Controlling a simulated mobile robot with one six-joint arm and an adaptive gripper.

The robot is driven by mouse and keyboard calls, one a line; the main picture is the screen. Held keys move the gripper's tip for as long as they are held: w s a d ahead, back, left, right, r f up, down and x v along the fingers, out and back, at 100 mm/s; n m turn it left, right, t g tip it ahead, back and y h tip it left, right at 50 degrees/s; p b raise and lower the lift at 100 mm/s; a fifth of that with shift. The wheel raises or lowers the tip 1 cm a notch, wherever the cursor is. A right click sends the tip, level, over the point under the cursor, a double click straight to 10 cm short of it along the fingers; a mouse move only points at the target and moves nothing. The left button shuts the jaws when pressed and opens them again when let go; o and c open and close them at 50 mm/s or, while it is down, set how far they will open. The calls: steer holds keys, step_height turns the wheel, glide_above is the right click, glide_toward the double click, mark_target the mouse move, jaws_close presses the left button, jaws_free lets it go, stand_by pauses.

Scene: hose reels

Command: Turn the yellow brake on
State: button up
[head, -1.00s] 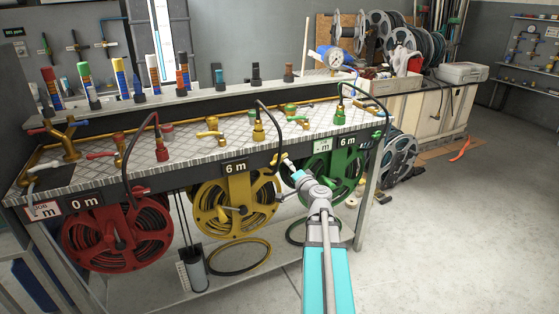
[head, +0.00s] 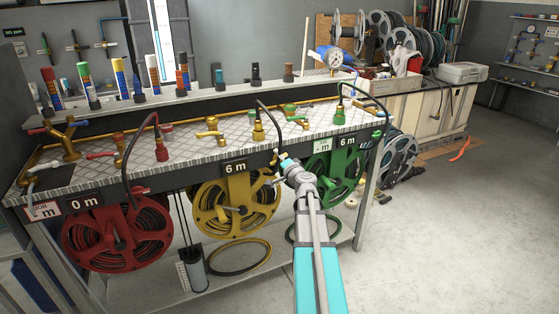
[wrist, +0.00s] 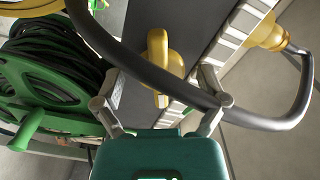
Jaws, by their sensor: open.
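The yellow hose reel (head: 212,208) hangs under the bench between the red and green reels, below a "6 m" sign. My gripper (head: 281,160) is at the bench's front edge, just right of the yellow reel's top. In the wrist view my gripper (wrist: 160,100) is open, its two fingers spread and nothing held. A yellow lever-like part (wrist: 158,62), which looks like the yellow brake, lies ahead between the fingers, apart from them. A black hose (wrist: 190,90) crosses in front of it. I cannot make out the brake clearly in the head view.
The green reel (head: 337,175) is close to the right of my gripper and fills the left of the wrist view. The red reel (head: 118,235) hangs at the left. Brass taps and hose fittings stand on the bench top (head: 190,150).

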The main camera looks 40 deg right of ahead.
steer(key=c, duration=1.1)
steer(key=shift+f+m, duration=0.1)
steer(key=shift+m, duration=2.3)
steer(key=o, duration=1.1)
steer(key=shift+s, duration=0.1)
steer(key=v, duration=1.1)
steer(key=shift+s, duration=0.35)
steer(key=shift+a+f, duration=0.1)
steer(key=shift+a, duration=0.05)
